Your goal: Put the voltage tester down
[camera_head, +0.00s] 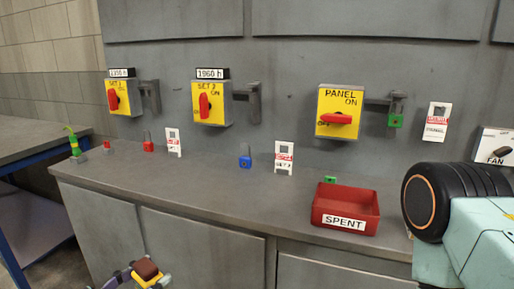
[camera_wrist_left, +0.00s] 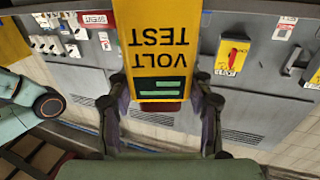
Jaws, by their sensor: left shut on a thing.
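The voltage tester (camera_wrist_left: 160,40) is a yellow block lettered VOLT TEST, upside down in the left wrist view, with a dark panel holding green bars. My left gripper (camera_wrist_left: 160,88) is shut on it, one finger on each side. In the head view the left gripper (camera_head: 138,277) is at the bottom edge, in front of and apart from the grey counter (camera_head: 185,190). A small part of the yellow tester (camera_head: 156,281) shows there with a dark red-brown end; the rest is cut off. My right gripper is not in view.
A red SPENT tray (camera_head: 345,224) stands at the counter's right front. A red padlock (camera_head: 148,147), blue padlock (camera_head: 245,162) and white tags line the back. Yellow switch boxes (camera_head: 339,111) hang on the wall. The counter's front left middle is clear. A side table (camera_head: 35,138) is at left.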

